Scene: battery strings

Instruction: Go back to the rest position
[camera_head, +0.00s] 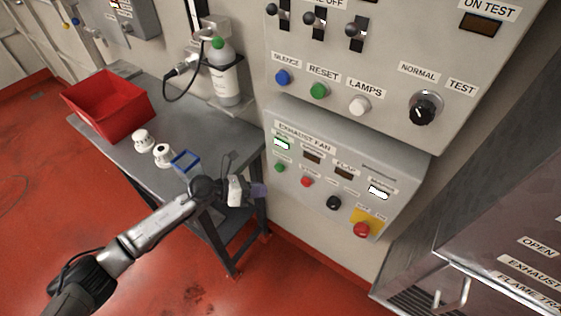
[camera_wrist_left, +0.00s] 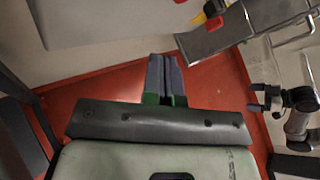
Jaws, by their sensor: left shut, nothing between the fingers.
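My left arm reaches in from the lower left in the head view. In the left wrist view my right gripper (camera_wrist_left: 254,98) shows at the right edge, its dark fingers apart with nothing seen between them. The head view does not show the right gripper.
The exhaust fan panel (camera_head: 320,165) juts out, with a red button (camera_head: 362,230). A metal cabinet (camera_head: 480,235) stands right.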

